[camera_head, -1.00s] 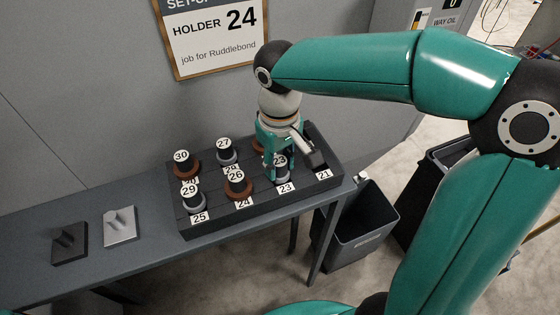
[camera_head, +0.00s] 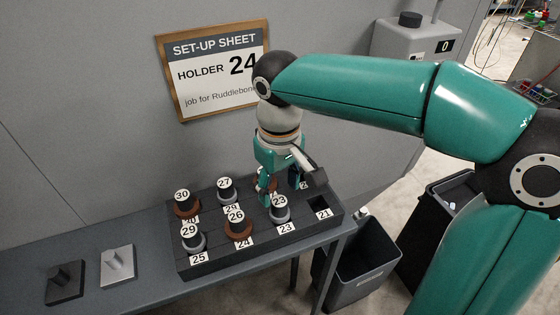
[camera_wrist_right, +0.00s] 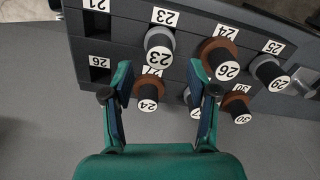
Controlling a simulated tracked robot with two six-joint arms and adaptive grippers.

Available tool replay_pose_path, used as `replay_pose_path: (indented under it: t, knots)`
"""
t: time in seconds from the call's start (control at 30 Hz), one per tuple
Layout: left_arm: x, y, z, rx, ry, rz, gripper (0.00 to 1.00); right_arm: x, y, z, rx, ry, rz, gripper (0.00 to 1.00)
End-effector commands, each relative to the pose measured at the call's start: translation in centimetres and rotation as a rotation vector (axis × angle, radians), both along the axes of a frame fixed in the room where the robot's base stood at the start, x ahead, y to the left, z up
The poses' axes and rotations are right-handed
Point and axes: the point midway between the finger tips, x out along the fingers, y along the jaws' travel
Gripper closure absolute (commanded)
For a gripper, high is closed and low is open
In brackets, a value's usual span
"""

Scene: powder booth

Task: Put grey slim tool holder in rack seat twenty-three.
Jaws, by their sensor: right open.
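The grey slim tool holder (camera_head: 280,210), with a 23 on its top, stands upright in the rack (camera_head: 185,268) at the seat labelled 23 (camera_head: 287,228). In the right wrist view the same holder (camera_wrist_right: 159,42) stands beside its seat label. My right gripper (camera_head: 283,191) is open and empty, just behind and above that holder, apart from it. In the right wrist view its spread fingers (camera_wrist_right: 160,92) have the brown holder 24 (camera_wrist_right: 149,92) between them in the picture; whether they touch it I cannot tell. My left gripper is not in view.
Brown holders 26 (camera_head: 239,228) and 30 (camera_head: 186,207), and grey holders 27 (camera_head: 226,193) and 29 (camera_head: 193,240), stand in the rack. Seat 21 (camera_head: 318,203) is empty. Two fixtures stand left on the bench (camera_head: 140,285). A sheet reading HOLDER 24 (camera_head: 215,70) hangs behind.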

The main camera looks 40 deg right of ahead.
Motion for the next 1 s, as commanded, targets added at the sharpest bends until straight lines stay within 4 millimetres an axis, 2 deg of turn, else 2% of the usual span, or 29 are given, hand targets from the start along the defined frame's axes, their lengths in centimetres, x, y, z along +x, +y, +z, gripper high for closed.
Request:
replay_pose_path:
  t: [0.03, 0.1, 0.33, 0.5, 1.0]
  knots:
    - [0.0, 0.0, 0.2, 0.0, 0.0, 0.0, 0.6, 0.0, 0.0, 1.3, 0.001, -0.005, 0.001, 0.41]
    - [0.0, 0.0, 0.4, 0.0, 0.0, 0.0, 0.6, 0.1, 0.0, 2.7, 0.0, -0.005, 0.0, 0.41]
    - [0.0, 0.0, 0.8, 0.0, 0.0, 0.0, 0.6, 0.0, 0.0, 6.0, 0.0, -0.001, 0.0, 0.41]
    - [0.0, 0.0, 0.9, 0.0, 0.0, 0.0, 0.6, 0.0, 0.0, 6.7, 0.0, 0.001, 0.0, 0.41]
    - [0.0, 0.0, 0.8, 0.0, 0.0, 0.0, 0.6, -0.1, -0.1, 6.7, 0.0, 0.0, -0.001, 0.41]
